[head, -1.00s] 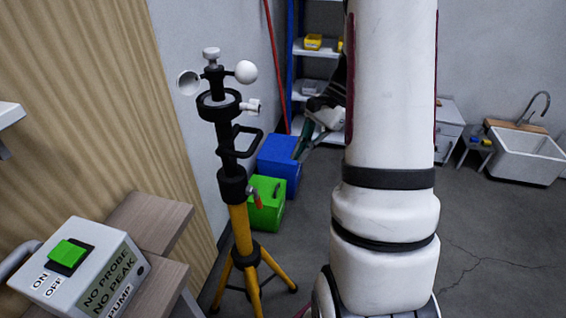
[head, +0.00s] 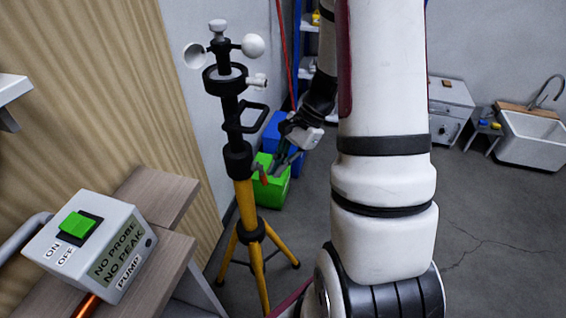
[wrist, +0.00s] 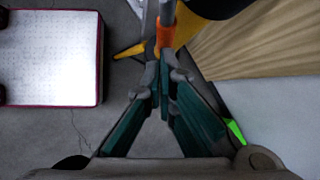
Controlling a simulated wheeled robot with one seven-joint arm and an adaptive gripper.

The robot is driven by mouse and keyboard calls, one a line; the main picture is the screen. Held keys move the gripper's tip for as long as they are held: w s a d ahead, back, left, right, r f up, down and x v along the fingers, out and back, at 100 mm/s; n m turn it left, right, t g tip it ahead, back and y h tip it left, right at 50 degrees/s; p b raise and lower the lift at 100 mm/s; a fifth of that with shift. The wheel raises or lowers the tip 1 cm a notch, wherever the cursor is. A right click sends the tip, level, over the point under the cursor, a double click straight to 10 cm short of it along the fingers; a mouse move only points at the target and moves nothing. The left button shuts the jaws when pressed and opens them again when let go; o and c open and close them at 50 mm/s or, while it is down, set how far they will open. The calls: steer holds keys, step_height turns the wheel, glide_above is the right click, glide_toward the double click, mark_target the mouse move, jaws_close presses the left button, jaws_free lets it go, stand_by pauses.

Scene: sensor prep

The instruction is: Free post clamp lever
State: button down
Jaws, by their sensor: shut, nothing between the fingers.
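The yellow-and-black tripod post (head: 246,205) stands upright, left of my arm in the head view. Its black clamp collar (head: 238,160) carries a small red-orange lever (head: 262,173) on its right side, slanting downward. My gripper (head: 277,169) is just right of the lever, close to it. In the wrist view my gripper (wrist: 160,90) has its green-padded fingers converging to shut tips. The orange lever (wrist: 165,34) shows just beyond the fingertips. I cannot tell whether they touch. Nothing shows between the fingers.
A sensor head with white cups (head: 253,46) tops the post. A pump switch box (head: 95,245) sits on a wooden bench at front left. Green (head: 276,190) and blue (head: 270,140) boxes stand behind the post. Open floor lies to the right.

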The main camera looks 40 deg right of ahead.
steer(key=shift+s+a+f+y, duration=0.3)
steer(key=shift+a+f+y, duration=0.2)
steer(key=shift+a+f, duration=0.1)
steer(key=shift+r, duration=0.1)
